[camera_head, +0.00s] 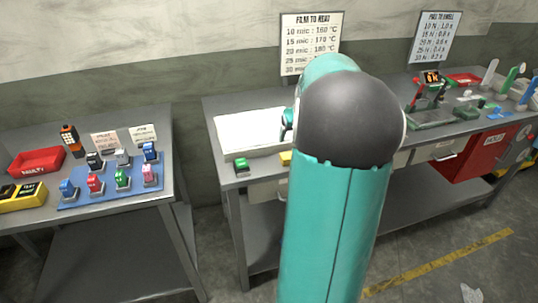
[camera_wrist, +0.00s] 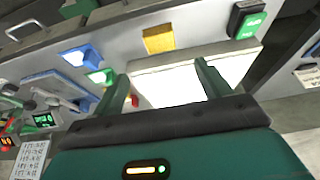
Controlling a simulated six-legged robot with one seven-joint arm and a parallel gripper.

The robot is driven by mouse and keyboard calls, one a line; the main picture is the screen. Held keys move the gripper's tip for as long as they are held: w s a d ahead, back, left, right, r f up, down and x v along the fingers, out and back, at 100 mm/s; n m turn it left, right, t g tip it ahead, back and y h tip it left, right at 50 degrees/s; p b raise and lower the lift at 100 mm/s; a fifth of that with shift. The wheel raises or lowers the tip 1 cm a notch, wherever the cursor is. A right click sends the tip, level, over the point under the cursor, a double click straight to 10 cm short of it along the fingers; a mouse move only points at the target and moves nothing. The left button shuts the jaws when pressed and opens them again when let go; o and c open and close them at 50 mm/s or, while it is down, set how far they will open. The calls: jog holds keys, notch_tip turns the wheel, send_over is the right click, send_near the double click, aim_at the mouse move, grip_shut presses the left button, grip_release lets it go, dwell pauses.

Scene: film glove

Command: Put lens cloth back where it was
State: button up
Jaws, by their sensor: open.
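A flat yellow square, which looks like the lens cloth, lies on the grey bench top (camera_wrist: 115,50) in front of the white panel (camera_wrist: 175,87) in the wrist view (camera_wrist: 158,39). In the head view only a sliver of yellow (camera_head: 285,157) shows beside my arm. My gripper (camera_wrist: 162,68) is open, with its two fingers apart over the white panel and nothing seen between them. The yellow square lies beyond the fingertips, apart from them.
A green-topped dark box (camera_wrist: 246,20) stands beside the panel. Blue (camera_wrist: 80,55) and green (camera_wrist: 100,76) pieces lie on the other side. A small red item (camera_wrist: 134,100) is near one finger. A left table holds a blue mat (camera_head: 75,200) with several small devices and a red bin (camera_head: 36,161).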

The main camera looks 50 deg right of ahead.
jog(key=w+a+r+n, duration=0.15)
jog(key=a+r, duration=0.25)
jog(key=a, duration=1)
jog(key=w+a+r+n, duration=0.1)
jog(key=a+r+n, duration=0.15)
jog(key=a, duration=1.15)
jog(key=s+a+n+y, duration=0.1)
jog(key=s+a, duration=0.5)
jog(key=a, duration=0.3)
jog(key=s+a+f+n+t+y, duration=0.1)
jog(key=s+a, duration=0.5)
jog(key=a, duration=0.3)
jog(key=shift+t, duration=0.3)
jog(key=shift+f, duration=0.1)
